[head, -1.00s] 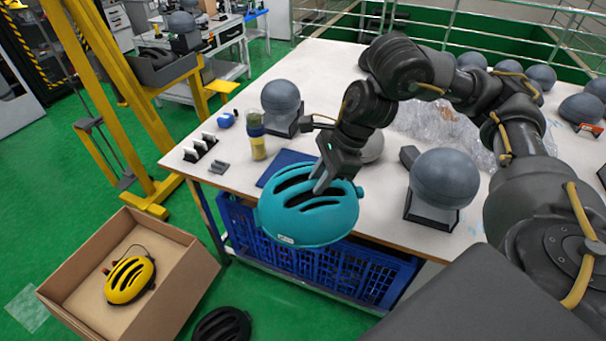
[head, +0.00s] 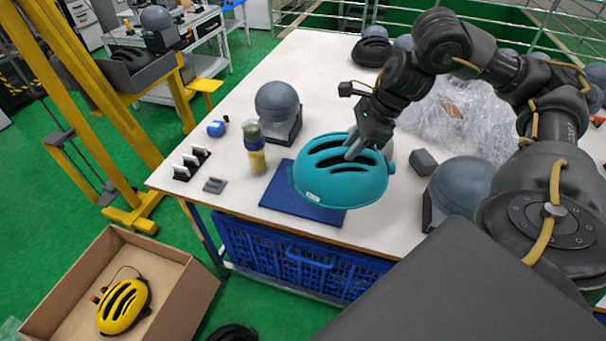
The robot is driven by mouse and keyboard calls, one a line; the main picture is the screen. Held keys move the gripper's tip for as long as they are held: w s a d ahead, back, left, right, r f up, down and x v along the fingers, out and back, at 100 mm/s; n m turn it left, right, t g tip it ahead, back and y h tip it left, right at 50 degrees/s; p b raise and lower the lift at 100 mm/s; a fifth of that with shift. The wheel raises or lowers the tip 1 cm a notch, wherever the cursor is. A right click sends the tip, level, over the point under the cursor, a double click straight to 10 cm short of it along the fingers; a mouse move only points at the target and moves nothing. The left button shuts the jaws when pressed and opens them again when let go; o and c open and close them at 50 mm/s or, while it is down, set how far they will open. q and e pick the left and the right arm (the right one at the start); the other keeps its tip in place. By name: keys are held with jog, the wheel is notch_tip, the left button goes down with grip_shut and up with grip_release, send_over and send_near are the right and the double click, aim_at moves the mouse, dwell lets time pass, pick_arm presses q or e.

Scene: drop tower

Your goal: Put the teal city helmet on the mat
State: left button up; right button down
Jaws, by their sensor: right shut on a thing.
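The teal helmet (head: 335,183) is in the head view, dome up with dark vent slots. My right gripper (head: 352,156) is shut on it at its upper side. The helmet is over the right part of the dark blue mat (head: 284,195), which lies near the table's front edge. The mat's left and front parts show; the helmet hides the rest. I cannot tell whether the helmet touches the mat or is held just above it. My left gripper is not in view.
A grey head form (head: 278,103) and a bottle (head: 254,148) stand behind and left of the mat. Another head form (head: 461,186) and a small dark block (head: 423,162) are to the right. Clear plastic wrap (head: 455,115) lies behind. A box (head: 180,290) with a yellow helmet is on the floor.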

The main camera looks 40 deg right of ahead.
aim_at(322, 138)
jog(key=shift+w, duration=0.4)
jog(key=shift+w+a+f, duration=0.1)
jog(key=shift+w, duration=0.05)
jog(key=w+f, duration=0.1)
jog(key=w, duration=0.1)
jog(key=w+a+f, duration=0.1)
jog(key=w, duration=0.2)
jog(key=w+a+f, duration=0.1)
jog(key=w, duration=0.1)
jog(key=shift+w+a+f+p, duration=0.1)
jog(key=shift+w+f+p, duration=0.2)
jog(key=shift+p, duration=0.1)
jog(key=w+f, duration=0.2)
jog(key=w+a+f, duration=0.1)
jog(key=w+f, duration=0.1)
jog(key=f, duration=0.1)
jog(key=shift+w+a+f, duration=0.15)
jog(key=shift+w+f, duration=0.05)
jog(key=shift+f, duration=0.2)
jog(key=f+p, duration=0.1)
jog(key=f, duration=0.2)
jog(key=shift+w+f, duration=0.15)
jog(key=shift+w, duration=0.05)
jog(key=c, duration=1.3)
grip_release()
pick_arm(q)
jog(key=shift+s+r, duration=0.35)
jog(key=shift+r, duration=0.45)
pick_arm(e)
jog(key=shift+o, duration=0.2)
